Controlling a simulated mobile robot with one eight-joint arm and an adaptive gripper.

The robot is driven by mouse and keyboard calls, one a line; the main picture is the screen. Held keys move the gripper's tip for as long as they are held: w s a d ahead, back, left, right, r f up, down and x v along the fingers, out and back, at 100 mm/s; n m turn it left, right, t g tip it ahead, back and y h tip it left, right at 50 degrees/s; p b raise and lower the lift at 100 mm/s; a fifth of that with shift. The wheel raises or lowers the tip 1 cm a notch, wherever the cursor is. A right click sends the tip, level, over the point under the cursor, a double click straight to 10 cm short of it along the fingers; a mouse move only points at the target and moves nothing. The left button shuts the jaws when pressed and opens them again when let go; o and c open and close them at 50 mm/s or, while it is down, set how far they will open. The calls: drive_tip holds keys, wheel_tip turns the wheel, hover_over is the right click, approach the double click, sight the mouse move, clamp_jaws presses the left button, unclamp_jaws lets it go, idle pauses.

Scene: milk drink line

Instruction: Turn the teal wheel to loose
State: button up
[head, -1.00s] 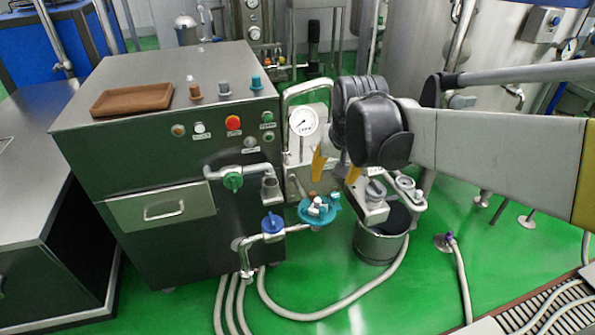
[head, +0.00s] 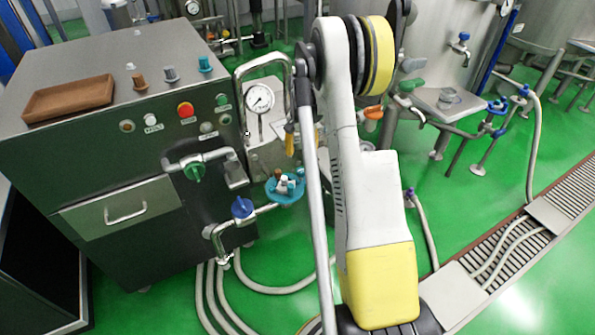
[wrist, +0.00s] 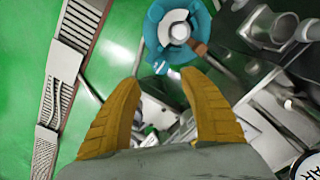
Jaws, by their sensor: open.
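The teal wheel (head: 285,187) is on the pipework at the front right of the dark metal cabinet, with small white and brown parts at its centre. It also shows in the wrist view (wrist: 154,42), just beyond my fingertips and slightly right of the middle. My gripper (wrist: 160,78) has its two yellow fingers spread apart, with nothing held between them. In the head view my gripper (head: 289,139) is mostly hidden by my arm; a yellow finger shows above the wheel, apart from it. I cannot read any loose or tight mark.
A blue valve handle (head: 242,207) sits left of the wheel, and a green one (head: 194,172) above that. A pressure gauge (head: 260,98) stands behind. Hoses (head: 290,288) lie on the green floor below. A drain grate (head: 512,252) runs at the right.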

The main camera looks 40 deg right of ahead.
sight(301, 170)
wheel_tip(301, 170, down, 8)
drive_tip(key=b, duration=0.3)
drive_tip(key=shift+f, duration=0.15)
clamp_jaws()
